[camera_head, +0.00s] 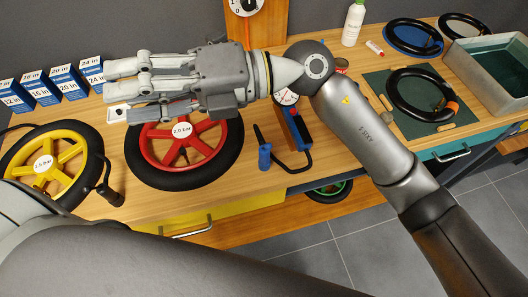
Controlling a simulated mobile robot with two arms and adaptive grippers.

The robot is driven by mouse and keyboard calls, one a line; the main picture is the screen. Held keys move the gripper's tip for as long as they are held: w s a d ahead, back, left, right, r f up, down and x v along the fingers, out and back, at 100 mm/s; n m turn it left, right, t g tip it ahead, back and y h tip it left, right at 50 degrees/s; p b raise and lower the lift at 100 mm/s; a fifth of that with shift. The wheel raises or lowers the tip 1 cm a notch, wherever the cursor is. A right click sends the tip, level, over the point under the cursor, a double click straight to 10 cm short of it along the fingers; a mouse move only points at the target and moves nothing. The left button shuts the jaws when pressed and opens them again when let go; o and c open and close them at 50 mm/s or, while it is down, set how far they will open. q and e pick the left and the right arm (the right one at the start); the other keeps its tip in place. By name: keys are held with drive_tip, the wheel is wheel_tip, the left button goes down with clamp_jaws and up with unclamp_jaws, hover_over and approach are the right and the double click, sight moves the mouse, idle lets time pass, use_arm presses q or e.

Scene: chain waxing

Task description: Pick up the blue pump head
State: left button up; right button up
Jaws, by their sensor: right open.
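The blue pump head (264,157) stands on the wooden bench just right of the red wheel. A black lever sticks up from it, and a black hose runs from it to the blue and red pump body (296,130) with a round gauge. My right gripper (116,90) is open, pointing left above the back of the red wheel, up and left of the pump head and apart from it. I see nothing between its fingers. My left arm crosses the lower left, but its gripper is not in view.
A red wheel (214,158) and a yellow wheel (72,152) lie on the bench (145,212). Blue boxes (68,82) stand at the back left. A white bottle (353,22), black tyre rings (421,94) and a grey tub (478,75) are at the right.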

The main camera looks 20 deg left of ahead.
wheel_tip(320, 180, down, 10)
drive_tip(key=d+r+n+t+h, duration=0.1)
drive_tip(key=n+t+h, duration=0.15)
drive_tip(key=h, duration=0.45)
drive_tip(key=m+t+h, duration=0.2)
drive_tip(key=t+h, duration=0.5)
drive_tip(key=h, duration=0.2)
approach(264, 150)
drive_tip(key=shift+w+a+f, duration=0.2)
drive_tip(key=shift+w+f, duration=0.1)
wheel_tip(264, 150, down, 5)
drive_tip(key=shift+d+r+p, duration=0.1)
drive_tip(key=shift+r+p, duration=0.05)
drive_tip(key=shift+p, duration=0.65)
drive_tip(key=f+p, duration=0.1)
drive_tip(key=f, duration=0.1)
drive_tip(key=f+p, duration=0.2)
drive_tip(key=f, duration=0.1)
drive_tip(key=shift+d, duration=0.2)
drive_tip(key=shift+f, duration=0.4)
drive_tip(key=shift+c, duration=0.4)
clamp_jaws()
